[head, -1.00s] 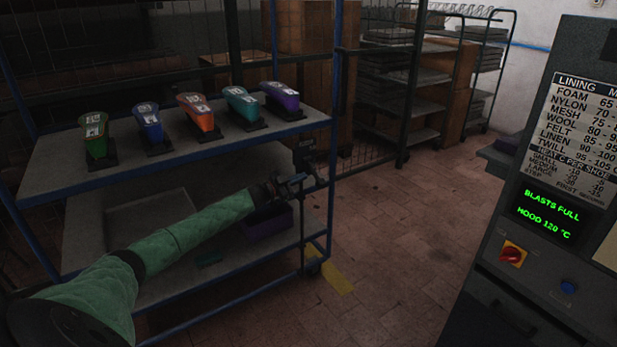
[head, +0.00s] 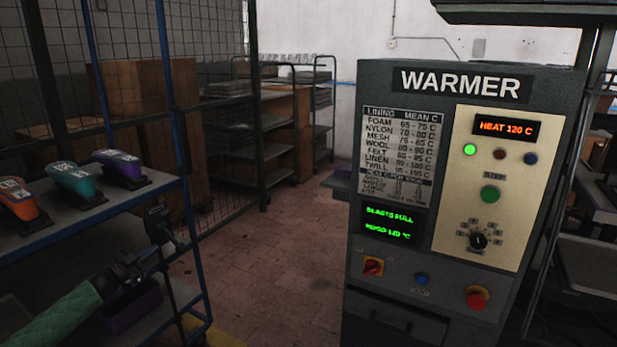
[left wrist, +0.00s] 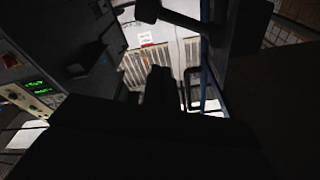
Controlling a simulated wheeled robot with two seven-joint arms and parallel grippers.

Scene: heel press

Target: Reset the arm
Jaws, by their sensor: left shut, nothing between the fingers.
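My left arm, in a green sleeve (head: 62,322), reaches in from the lower left of the head view. My left gripper (head: 165,252) is dark, shut and empty. It is at the cart's right end, in front of the lower shelf and just below a small black device by the corner post (head: 157,222); I cannot tell whether they touch. In the left wrist view the shut fingers (left wrist: 158,88) are a dark shape in the middle. My right gripper is not in view.
The blue-framed cart carries an orange (head: 20,203), a teal (head: 75,183) and a purple shoe-like piece (head: 122,166) on top. A purple bin (head: 132,305) sits below. The warmer (head: 460,85) stands to the right, its display reading HEAT 120 C. Tiled floor (head: 265,260) between them is clear.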

